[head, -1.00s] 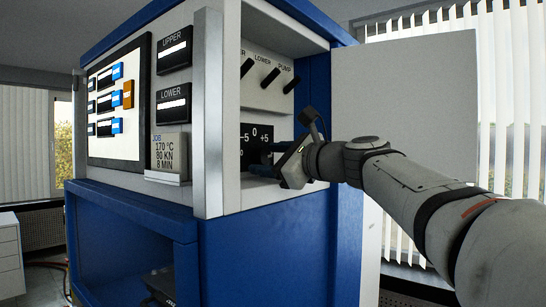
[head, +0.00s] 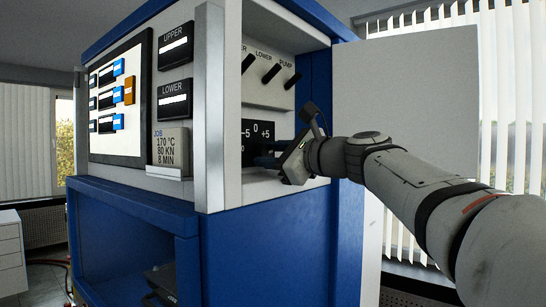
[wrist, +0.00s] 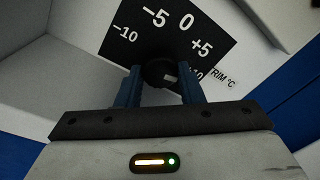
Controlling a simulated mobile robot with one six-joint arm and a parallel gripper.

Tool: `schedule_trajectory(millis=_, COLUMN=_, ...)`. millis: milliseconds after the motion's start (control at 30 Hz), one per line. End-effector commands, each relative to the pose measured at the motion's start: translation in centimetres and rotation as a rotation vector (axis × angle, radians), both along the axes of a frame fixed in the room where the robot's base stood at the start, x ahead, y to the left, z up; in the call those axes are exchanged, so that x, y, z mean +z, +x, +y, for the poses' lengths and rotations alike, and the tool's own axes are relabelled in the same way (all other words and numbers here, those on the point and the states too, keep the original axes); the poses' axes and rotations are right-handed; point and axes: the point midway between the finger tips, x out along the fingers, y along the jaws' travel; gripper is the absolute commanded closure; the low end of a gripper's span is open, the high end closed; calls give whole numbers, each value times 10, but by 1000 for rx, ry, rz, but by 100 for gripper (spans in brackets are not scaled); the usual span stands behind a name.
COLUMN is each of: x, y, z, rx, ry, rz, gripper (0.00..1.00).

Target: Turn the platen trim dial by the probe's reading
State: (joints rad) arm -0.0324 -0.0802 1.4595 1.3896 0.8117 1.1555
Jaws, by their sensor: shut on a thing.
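The trim dial (wrist: 157,70) is a round black knob in front of a black scale plate (wrist: 178,30) marked -10, -5, 0, +5 and a partly hidden +10. A pale mark shows on the knob, right of its middle. My gripper (wrist: 160,84) is shut on the dial, with one blue finger at each side. In the head view my gripper (head: 272,162) reaches into the open side bay and hides the dial. The job card (head: 169,149) reads 170 °C, 80 KN, 8 MIN. The UPPER display (head: 175,47) and LOWER display (head: 173,100) show white bars without legible figures. The probe cannot be made out.
Several black toggle levers (head: 271,74) sit above the scale in the bay. A grey post (head: 208,110) stands at the bay's left edge. An open pale door panel (head: 410,100) stands behind my arm. The blue press cabinet (head: 265,250) lies below.

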Motion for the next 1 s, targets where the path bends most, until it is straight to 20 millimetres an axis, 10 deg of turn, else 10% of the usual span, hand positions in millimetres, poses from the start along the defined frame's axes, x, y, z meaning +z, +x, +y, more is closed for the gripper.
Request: schedule_trajectory(millis=1000, x=-2, y=2, z=-2, rx=-1, ry=-386, rz=-497, gripper=89)
